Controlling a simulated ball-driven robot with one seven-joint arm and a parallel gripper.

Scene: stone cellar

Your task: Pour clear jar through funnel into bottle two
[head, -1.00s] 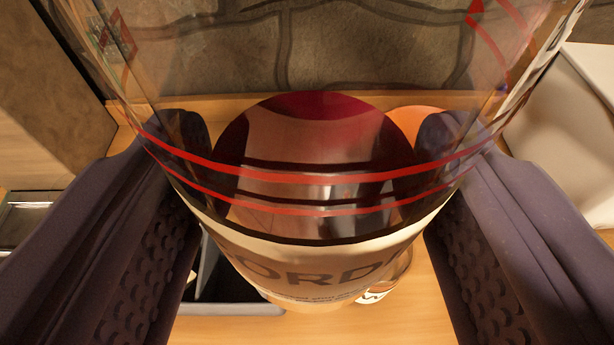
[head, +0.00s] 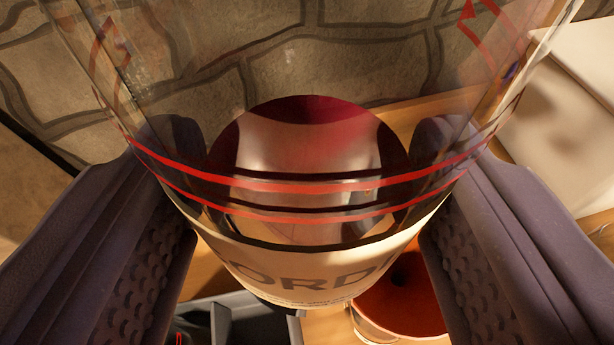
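A clear jar (head: 285,187) with red bands and a pale label with dark letters fills the middle of the view. My gripper (head: 308,225) has one dark, textured finger on each side of it and is shut on it. A round dark-red and pale surface shows through the clear wall; I cannot tell whether it is contents or the base. An orange round opening with a dark centre, looking like the funnel (head: 385,300), shows below right of the jar, partly hidden by the jar and right finger. I cannot make out bottle two.
A grey compartment tray (head: 262,328) lies on the wooden surface at lower left, cut off by the frame. A white box-like object (head: 560,130) stands at right. A stone wall (head: 330,50) rises behind the wooden edge.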

